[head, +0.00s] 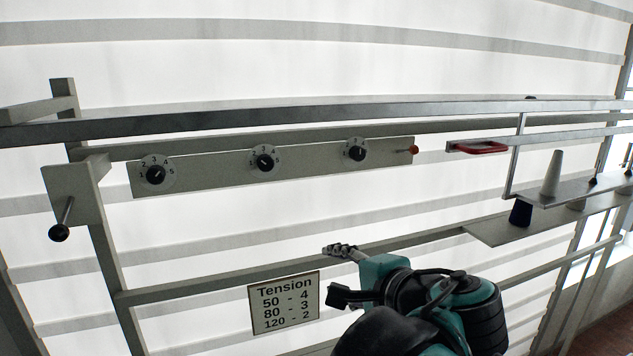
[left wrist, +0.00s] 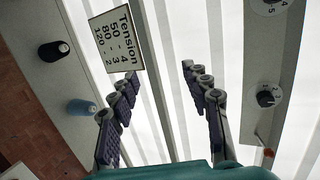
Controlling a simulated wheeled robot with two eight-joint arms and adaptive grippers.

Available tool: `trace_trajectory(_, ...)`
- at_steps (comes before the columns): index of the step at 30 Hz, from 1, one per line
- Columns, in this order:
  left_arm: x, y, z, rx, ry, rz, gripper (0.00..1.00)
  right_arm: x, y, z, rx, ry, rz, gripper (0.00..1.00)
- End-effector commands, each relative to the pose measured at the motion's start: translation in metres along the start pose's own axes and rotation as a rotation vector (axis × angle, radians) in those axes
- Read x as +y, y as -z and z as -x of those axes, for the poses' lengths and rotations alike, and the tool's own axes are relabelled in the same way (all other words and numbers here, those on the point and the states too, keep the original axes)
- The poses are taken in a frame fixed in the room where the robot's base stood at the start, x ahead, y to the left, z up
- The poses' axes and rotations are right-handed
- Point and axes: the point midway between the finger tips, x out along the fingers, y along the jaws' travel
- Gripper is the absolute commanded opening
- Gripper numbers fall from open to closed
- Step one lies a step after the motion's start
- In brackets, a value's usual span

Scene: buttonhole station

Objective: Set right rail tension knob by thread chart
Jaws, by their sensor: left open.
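The rail plate (head: 210,177) carries three black knobs on numbered dials. The right knob (head: 357,153) sits near the plate's right end; its white mark points roughly up, but the number cannot be read surely. It also shows in the left wrist view (left wrist: 268,96). The tension chart (head: 284,303) reads 50 - 4, 80 - 3, 120 - 2. My left gripper (head: 340,273) is open and empty, below the rail and apart from the knobs. My right gripper is not in view.
A small orange-red piece (head: 413,149) sticks out at the plate's right end. A red handle (head: 480,147), a pale cone (head: 552,175) and a dark blue cone (head: 521,213) are at right. A black-ball lever (head: 58,232) is at left. Frame bars cross the scene.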

Motion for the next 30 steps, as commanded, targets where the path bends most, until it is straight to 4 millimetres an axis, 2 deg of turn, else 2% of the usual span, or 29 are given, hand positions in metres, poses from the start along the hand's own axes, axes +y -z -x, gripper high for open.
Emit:
trace_trajectory(1,0.016,-0.025,-0.023,-0.024,-0.062,0.042,0.48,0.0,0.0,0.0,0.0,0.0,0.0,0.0)
trace_trajectory(3,0.048,-0.06,-0.052,-0.048,-0.169,0.122,0.48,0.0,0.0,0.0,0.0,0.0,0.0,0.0)
trace_trajectory(5,0.08,-0.091,-0.074,-0.066,-0.265,0.213,0.48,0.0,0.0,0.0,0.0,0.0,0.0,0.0)
trace_trajectory(6,0.103,-0.111,-0.086,-0.077,-0.328,0.283,0.48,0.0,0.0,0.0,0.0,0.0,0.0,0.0)
trace_trajectory(9,0.161,-0.155,-0.105,-0.097,-0.47,0.484,0.48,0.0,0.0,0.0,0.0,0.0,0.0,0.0)
trace_trajectory(12,0.206,-0.183,-0.113,-0.105,-0.566,0.674,0.48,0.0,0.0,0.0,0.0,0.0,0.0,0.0)
trace_trajectory(18,0.266,-0.214,-0.118,-0.105,-0.665,0.996,0.48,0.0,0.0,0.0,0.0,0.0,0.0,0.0)
trace_trajectory(24,0.307,-0.232,-0.121,-0.094,-0.701,1.281,0.48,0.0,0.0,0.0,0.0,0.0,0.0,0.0)
trace_trajectory(30,0.348,-0.225,-0.139,-0.09,-0.705,1.255,0.48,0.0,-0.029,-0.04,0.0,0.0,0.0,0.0)
